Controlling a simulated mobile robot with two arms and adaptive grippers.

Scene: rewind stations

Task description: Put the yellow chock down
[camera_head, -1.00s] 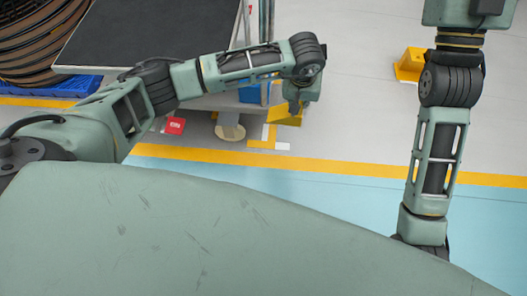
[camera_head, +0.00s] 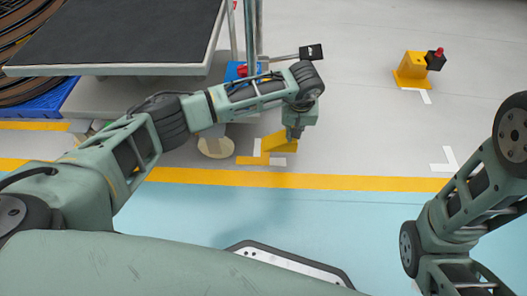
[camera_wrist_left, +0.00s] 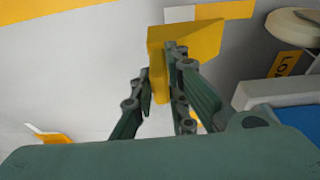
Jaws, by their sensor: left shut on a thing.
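My left gripper (camera_head: 294,132) is low over the grey floor and shut on the yellow chock (camera_head: 279,143). In the left wrist view the fingers (camera_wrist_left: 160,78) close around the upright part of the chock (camera_wrist_left: 196,38), and its broad yellow face shows beyond them. In the head view the chock is beside yellow and white floor markings (camera_head: 253,160). I cannot tell whether its underside touches the floor. My right arm shows at the lower right, with its gripper out of view.
A trolley with a dark top (camera_head: 120,32) stands left of my left gripper, above a round tan foot or disc (camera_head: 215,147). A yellow stand (camera_head: 411,70) with a red-topped black box is at the upper right. Floor between is clear.

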